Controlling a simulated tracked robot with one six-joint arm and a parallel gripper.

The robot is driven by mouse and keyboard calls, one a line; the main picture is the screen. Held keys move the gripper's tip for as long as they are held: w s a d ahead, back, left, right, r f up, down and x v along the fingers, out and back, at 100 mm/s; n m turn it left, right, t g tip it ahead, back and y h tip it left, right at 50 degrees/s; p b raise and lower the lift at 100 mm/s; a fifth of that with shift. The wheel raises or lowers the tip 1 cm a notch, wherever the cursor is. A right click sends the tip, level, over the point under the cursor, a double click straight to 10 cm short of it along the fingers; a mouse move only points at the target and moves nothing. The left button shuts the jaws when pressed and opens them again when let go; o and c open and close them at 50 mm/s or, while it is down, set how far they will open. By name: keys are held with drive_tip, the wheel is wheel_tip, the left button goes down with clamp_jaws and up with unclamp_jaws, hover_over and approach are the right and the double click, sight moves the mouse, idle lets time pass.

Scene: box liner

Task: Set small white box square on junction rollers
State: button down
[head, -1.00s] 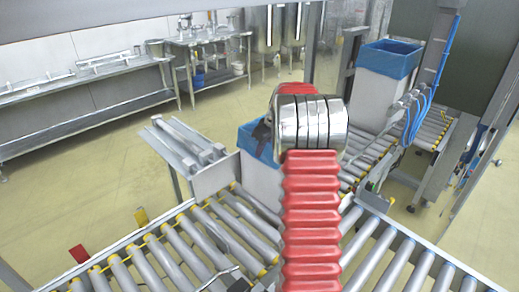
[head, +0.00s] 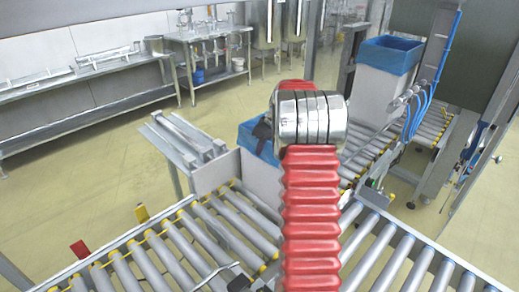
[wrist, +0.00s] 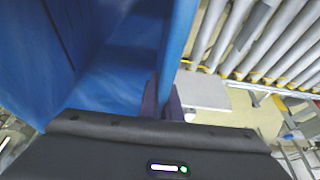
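The small white box (head: 262,176) stands on the junction rollers (head: 232,222), partly hidden behind my red-sleeved arm. A blue liner (head: 249,137) covers its rim. In the wrist view, the blue-lined wall (wrist: 178,45) runs down between my two dark fingers, with the blue inside (wrist: 110,75) to the left. My gripper (wrist: 163,100) appears closed on this wall, one finger on each side. In the head view my gripper is hidden behind the arm. Whether the box sits exactly square cannot be told.
A grey plate (head: 215,173) and metal bracket stand left of the box. A larger blue-lined white box (head: 386,75) stands on the far conveyor. Roller lanes run to the lower left and lower right. A post with blue hoses (head: 432,80) stands right. Open floor lies left.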

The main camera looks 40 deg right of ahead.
drive_tip(key=c, duration=1.9)
unclamp_jaws()
drive_tip(key=shift+f, duration=0.1)
drive_tip(key=v, duration=1.3)
drive_tip(key=shift+s+r, duration=0.2)
drive_tip(key=shift+r, duration=0.15)
